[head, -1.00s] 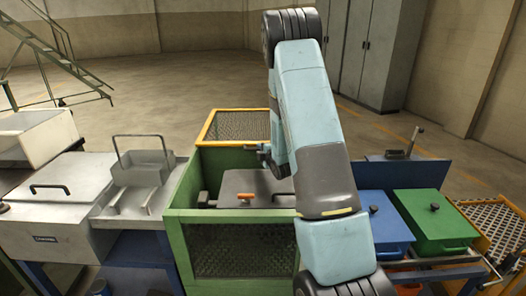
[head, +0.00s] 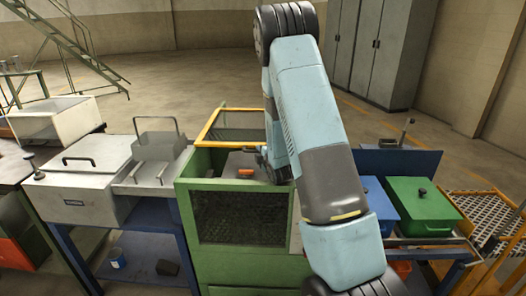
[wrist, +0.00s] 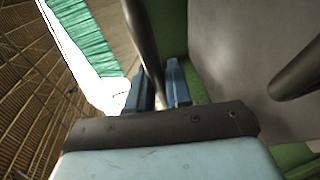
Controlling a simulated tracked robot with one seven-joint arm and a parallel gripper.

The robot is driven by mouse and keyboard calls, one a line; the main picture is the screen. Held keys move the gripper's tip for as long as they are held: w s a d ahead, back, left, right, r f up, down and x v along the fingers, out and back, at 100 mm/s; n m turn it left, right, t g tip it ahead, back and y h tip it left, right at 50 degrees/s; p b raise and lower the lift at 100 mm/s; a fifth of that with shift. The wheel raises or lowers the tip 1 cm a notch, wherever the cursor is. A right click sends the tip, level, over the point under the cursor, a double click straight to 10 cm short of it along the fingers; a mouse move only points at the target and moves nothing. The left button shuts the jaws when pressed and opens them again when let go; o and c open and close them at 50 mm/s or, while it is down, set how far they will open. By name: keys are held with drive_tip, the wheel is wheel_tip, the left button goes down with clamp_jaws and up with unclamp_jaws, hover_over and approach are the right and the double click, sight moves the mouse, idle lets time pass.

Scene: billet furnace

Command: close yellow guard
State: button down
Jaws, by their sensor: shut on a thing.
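The yellow guard (head: 212,124) is a yellow frame with dark mesh at the back of the green box (head: 188,190). It stands raised behind the box opening, and my arm hides its right part. My gripper (head: 264,154) is above the back of the box, beside the guard's lower right side. In the wrist view, my gripper (wrist: 160,92) has its blue fingers shut on a dark round bar (wrist: 142,35). I cannot tell from the pictures which part this bar belongs to.
A grey lid with an orange handle (head: 245,171) lies inside the green box. A blue bin (head: 372,198) and a green lidded bin (head: 424,208) stand to the right. A yellow perforated rack (head: 488,210) is at far right.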

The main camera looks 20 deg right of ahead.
drive_tip(key=shift+s+a+f, duration=0.2)
drive_tip(key=shift+s+f, duration=0.05)
drive_tip(key=shift+s, duration=0.25)
drive_tip(key=c, duration=1.2)
unclamp_jaws()
drive_tip(key=shift+w, duration=0.1)
drive_tip(key=shift+o, duration=0.4)
drive_tip(key=shift+d+r, duration=0.1)
drive_tip(key=shift+r, duration=0.1)
